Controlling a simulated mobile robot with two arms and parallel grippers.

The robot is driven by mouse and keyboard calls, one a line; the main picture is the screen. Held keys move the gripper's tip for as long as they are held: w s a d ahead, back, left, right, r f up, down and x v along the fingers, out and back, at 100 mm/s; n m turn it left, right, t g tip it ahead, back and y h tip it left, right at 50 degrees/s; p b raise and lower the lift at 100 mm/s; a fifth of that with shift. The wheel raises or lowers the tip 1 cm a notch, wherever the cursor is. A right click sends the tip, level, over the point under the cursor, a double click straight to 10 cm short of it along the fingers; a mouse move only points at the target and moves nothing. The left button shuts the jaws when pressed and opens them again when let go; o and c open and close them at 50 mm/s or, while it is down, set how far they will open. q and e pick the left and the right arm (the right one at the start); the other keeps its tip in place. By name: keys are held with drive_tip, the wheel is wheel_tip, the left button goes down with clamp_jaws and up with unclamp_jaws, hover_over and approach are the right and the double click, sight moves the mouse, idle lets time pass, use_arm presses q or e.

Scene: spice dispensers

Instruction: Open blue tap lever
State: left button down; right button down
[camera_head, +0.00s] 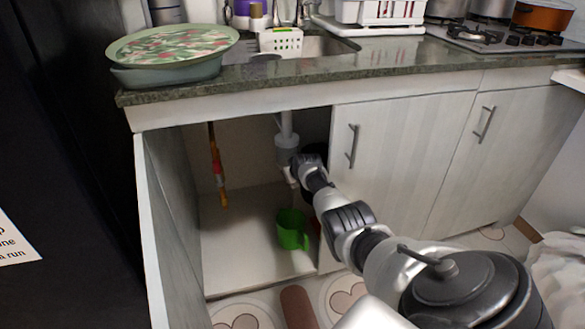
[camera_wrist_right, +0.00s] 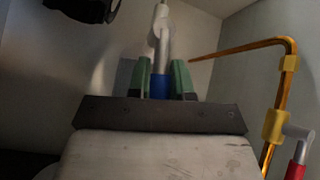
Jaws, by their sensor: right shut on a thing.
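The blue tap lever (camera_wrist_right: 160,87) shows in the right wrist view as a blue piece below a grey metal fitting. My right gripper (camera_wrist_right: 164,80) is shut on it, with one green finger pad on each side. In the head view my right arm reaches into the open cabinet under the sink. The right gripper (camera_head: 291,180) is small there, just below the white drain trap (camera_head: 287,148), and the blue lever cannot be made out. My left gripper is in neither view.
A copper pipe with a red lever (camera_wrist_right: 298,166) stands at the right in the wrist view. A green cup (camera_head: 291,229) is on the cabinet floor below my right gripper. The open cabinet door (camera_head: 165,235) bounds the left side, and a closed door (camera_head: 385,170) the right.

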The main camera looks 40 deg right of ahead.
idle(0.4)
drive_tip(key=shift+s, duration=0.1)
drive_tip(key=c, duration=1)
unclamp_jaws()
drive_tip(key=shift+d, duration=0.15)
drive_tip(key=shift+c, duration=0.2)
